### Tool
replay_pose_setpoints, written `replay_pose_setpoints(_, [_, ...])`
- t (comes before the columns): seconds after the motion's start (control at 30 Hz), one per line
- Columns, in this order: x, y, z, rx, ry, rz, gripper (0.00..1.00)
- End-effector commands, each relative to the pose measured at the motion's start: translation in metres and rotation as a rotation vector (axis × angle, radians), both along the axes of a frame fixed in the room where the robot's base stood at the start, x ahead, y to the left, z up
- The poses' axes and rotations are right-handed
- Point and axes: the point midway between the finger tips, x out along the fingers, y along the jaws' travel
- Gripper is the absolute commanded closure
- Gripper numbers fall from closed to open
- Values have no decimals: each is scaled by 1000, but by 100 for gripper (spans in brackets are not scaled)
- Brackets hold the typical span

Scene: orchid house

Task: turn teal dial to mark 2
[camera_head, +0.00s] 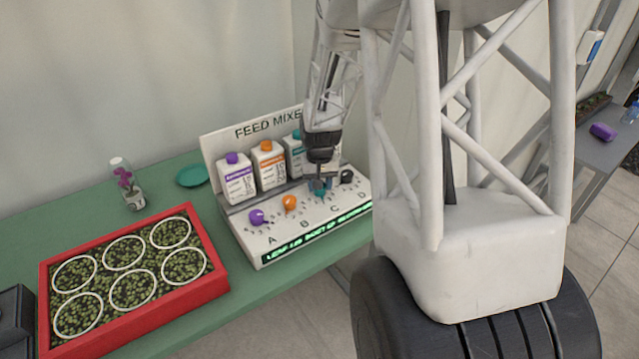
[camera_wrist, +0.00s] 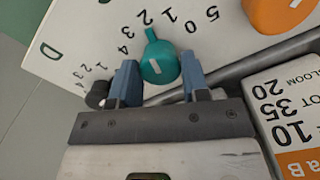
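The teal dial (camera_wrist: 160,62) is on the white sloping panel of the feed mixer (camera_head: 262,238). In the wrist view its narrow tip points at the upside-down numeral 2 of the printed scale. My gripper (camera_wrist: 160,75) has one blue finger on each side of the dial, and both fingertips appear to meet its sides. In the head view my gripper (camera_head: 321,186) comes down from above and hides most of the teal dial (camera_head: 324,196).
On the panel are a purple dial (camera_head: 257,217), an orange dial (camera_head: 290,203) and a black dial (camera_head: 347,176). Bottles (camera_head: 236,180) stand behind them.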

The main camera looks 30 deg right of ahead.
Motion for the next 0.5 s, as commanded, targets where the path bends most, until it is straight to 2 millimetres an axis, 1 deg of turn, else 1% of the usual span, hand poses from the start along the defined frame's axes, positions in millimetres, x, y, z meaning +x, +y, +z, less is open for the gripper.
replay_pose_setpoints(0.03, [0,0,1,0,-1,0,50])
replay_pose_setpoints(0.13, [0,0,0,0,-1,0,35])
replay_pose_setpoints(0.17, [0,0,0,0,-1,0,33])
replay_pose_setpoints(0.5, [0,0,2,0,-1,-1,33])
